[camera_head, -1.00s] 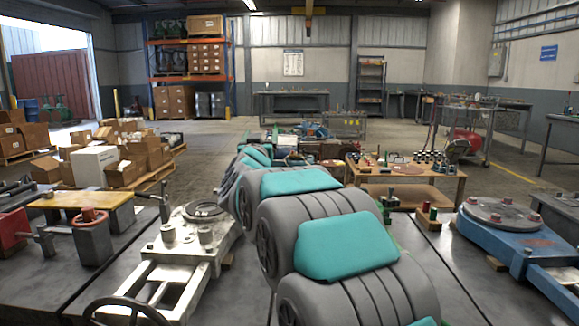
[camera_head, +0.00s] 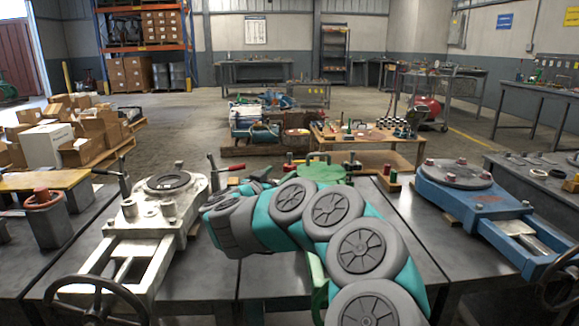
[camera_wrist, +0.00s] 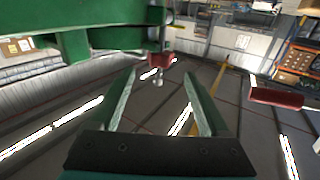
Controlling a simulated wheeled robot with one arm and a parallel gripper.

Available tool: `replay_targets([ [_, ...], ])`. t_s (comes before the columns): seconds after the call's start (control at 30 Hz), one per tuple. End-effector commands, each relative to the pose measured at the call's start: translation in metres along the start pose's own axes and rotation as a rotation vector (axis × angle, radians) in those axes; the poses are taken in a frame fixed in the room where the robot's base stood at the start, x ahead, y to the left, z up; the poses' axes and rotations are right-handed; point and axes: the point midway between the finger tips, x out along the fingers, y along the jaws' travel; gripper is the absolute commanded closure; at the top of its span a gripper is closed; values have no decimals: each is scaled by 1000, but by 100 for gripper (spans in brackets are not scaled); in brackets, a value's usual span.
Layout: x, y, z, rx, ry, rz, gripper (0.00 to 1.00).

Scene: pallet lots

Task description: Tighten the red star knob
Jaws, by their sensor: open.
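In the wrist view a small red knob (camera_wrist: 161,62) with a pale metal end hangs off a green metal frame (camera_wrist: 100,38); I take it for the star knob, but its lobes are too small to tell. My gripper (camera_wrist: 159,76) is open and empty, its two green fingers pointing toward the knob. The knob appears between the fingertips in the picture and looks a little beyond them; I see no contact. In the head view a green fixture (camera_head: 322,171) shows behind my arm, which hides much of it; the knob cannot be made out clearly there.
A red handle (camera_wrist: 285,97) sticks in from the right in the wrist view. In the head view, a white vise-like machine (camera_head: 150,210) stands left of my arm and a blue machine (camera_head: 470,190) right. Bare bench top (camera_head: 410,230) lies between my arm and the blue machine.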

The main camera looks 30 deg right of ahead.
Motion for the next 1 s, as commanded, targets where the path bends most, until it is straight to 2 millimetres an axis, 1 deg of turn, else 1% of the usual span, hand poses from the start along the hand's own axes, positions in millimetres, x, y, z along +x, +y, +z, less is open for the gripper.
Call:
replay_targets([
  [0.17,22,2,0,0,2,5,20],
  [0.33,49,2,-1,-1,4,6,20],
  [0.5,66,0,-1,0,2,2,20],
  [0.6,71,1,-2,1,3,2,20],
  [0.83,71,0,-1,0,3,0,20],
  [1.0,71,0,-1,0,2,0,39],
])
